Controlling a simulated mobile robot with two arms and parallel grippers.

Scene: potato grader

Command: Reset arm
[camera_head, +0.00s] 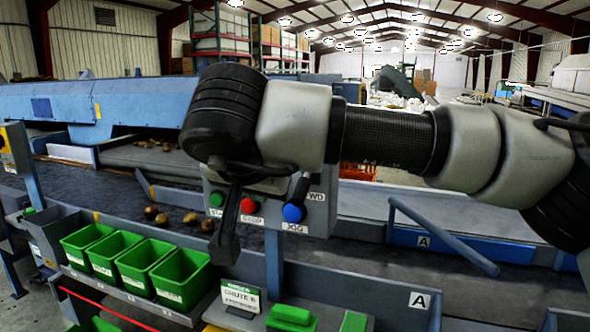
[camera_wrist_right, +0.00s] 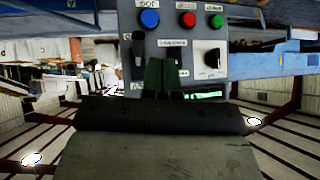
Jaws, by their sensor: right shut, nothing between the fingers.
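My right arm reaches in from the right in the head view, high across the picture. Its right gripper (camera_head: 224,246) points down, shut and empty, in front of the left part of a grey control box (camera_head: 317,213). The box has a green button (camera_head: 216,199), a red button (camera_head: 248,205) and a blue button (camera_head: 293,212). In the right wrist view the box shows upside down, and the shut fingers (camera_wrist_right: 162,76) overlap its panel. I cannot tell whether they touch it. My left gripper is not in view.
Green bins (camera_head: 181,276) stand in a row at lower left, below a dark conveyor with a few potatoes (camera_head: 157,214). A chute sign (camera_head: 240,298) stands at the front. A blue bar (camera_head: 445,236) sticks out right of the box.

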